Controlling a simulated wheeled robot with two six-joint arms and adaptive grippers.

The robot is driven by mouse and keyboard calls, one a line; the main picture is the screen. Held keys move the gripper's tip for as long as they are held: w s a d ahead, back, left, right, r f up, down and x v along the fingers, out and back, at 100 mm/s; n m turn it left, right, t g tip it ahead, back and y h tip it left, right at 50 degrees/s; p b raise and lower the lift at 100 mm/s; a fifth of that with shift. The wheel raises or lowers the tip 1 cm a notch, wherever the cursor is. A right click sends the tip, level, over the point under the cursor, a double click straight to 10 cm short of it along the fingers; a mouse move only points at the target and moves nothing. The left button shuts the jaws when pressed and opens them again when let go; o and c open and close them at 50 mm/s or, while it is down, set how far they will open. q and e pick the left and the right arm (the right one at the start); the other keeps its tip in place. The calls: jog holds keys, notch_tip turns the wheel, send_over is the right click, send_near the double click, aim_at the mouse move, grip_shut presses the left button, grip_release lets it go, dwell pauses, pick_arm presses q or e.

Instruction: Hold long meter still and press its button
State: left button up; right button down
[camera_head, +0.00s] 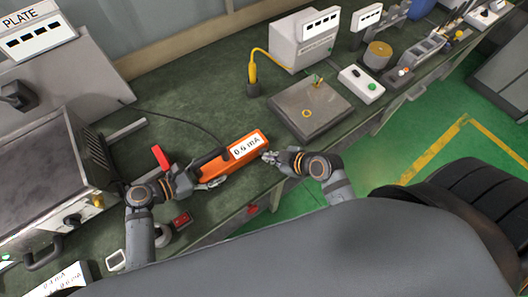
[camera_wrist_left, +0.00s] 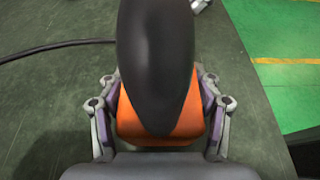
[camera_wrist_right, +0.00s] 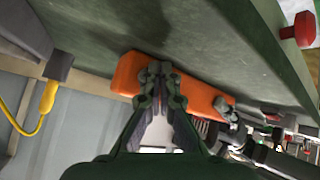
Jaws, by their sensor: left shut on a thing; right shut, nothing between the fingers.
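The long orange meter (camera_head: 236,154) lies on the green bench top near its front edge, with a white display reading 0.6 mA. My left gripper (camera_head: 205,182) is shut on the meter's left end. In the left wrist view the meter's orange body (camera_wrist_left: 160,128) sits between the fingers, under a black rounded part. My right gripper (camera_head: 270,157) is shut and empty at the meter's right end. In the right wrist view its closed fingertips (camera_wrist_right: 160,72) are in front of the orange body (camera_wrist_right: 195,95). I cannot tell whether they touch it. The button is not visible.
A grey plate block (camera_head: 311,108) with a small ring lies behind and right of the meter. A boxy instrument (camera_head: 303,42) and a yellow-cabled probe (camera_head: 253,85) stand farther back. A red-handled part (camera_head: 160,157) is at left. A black cable crosses the bench behind the meter.

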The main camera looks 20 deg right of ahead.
pick_arm(q)
jog(key=shift+s+f, duration=0.15)
jog(key=shift+f, duration=0.1)
pick_arm(e)
jog(key=shift+s+d, duration=0.2)
jog(key=shift+s, duration=0.45)
jog(key=shift+s+d, duration=0.25)
jog(key=shift+s, duration=0.55)
jog(key=shift+s+d, duration=0.25)
jog(key=shift+s, duration=0.55)
jog(key=shift+s+d, duration=0.25)
jog(key=shift+s, duration=0.55)
pick_arm(q)
jog(key=o, duration=1.6)
pick_arm(e)
jog(key=shift+w, duration=0.15)
pick_arm(q)
jog(key=shift+r, duration=0.15)
